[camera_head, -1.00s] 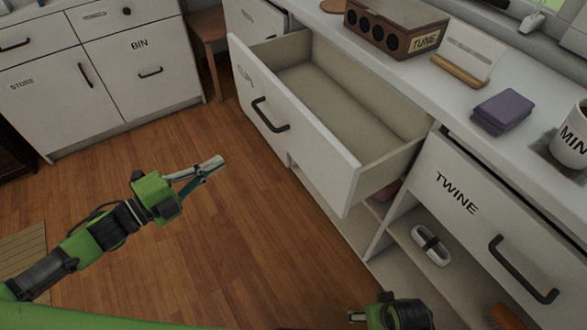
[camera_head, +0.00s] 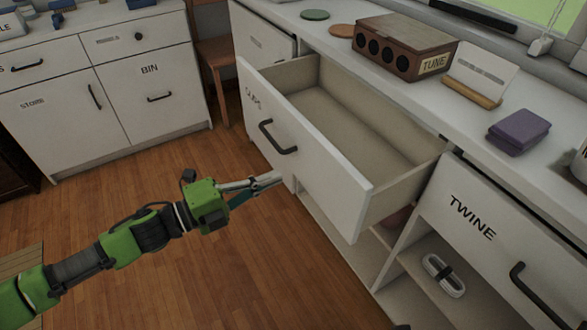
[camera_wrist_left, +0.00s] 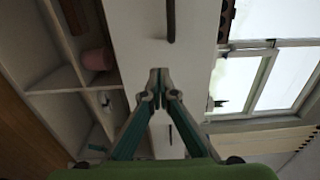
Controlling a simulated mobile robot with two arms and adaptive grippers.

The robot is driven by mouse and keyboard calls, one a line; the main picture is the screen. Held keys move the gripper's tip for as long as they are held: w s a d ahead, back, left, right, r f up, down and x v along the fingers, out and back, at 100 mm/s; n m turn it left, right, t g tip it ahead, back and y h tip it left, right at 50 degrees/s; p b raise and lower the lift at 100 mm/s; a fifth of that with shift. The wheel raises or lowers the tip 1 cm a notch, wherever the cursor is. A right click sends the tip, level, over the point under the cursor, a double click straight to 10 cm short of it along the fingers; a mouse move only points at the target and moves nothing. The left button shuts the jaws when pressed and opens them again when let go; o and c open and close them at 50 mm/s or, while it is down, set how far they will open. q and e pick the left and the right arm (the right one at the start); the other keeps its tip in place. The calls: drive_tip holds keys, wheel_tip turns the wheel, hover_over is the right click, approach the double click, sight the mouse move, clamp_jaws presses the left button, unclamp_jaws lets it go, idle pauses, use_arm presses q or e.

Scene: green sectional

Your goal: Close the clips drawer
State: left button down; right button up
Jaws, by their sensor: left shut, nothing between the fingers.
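The clips drawer (camera_head: 315,170) stands pulled well out of the white counter, and its inside looks empty. Its label is hard to read, and a dark bar handle (camera_head: 277,138) is on its front. My left gripper (camera_head: 281,177) is shut and empty, in front of the drawer front and just below the handle. In the left wrist view the shut fingertips (camera_wrist_left: 159,74) point at the white drawer front (camera_wrist_left: 138,42), with the dark handle (camera_wrist_left: 171,20) ahead. I cannot tell whether the tips touch the front. My right gripper is out of view.
The twine drawer (camera_head: 500,235) is shut at the right, with open shelves below and beside it. A wooden box marked TUNE (camera_head: 405,45), a card on a stand (camera_head: 478,75) and purple cloths (camera_head: 518,132) stand on the counter. The wooden floor (camera_head: 215,270) is clear.

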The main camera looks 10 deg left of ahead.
sight(305, 165)
use_arm(q)
drive_tip(key=x, duration=0.5)
drive_tip(key=shift+w+d, duration=0.2)
drive_tip(key=shift+d, duration=0.05)
drive_tip(key=shift+w+d, duration=0.15)
drive_tip(key=shift+d, duration=0.05)
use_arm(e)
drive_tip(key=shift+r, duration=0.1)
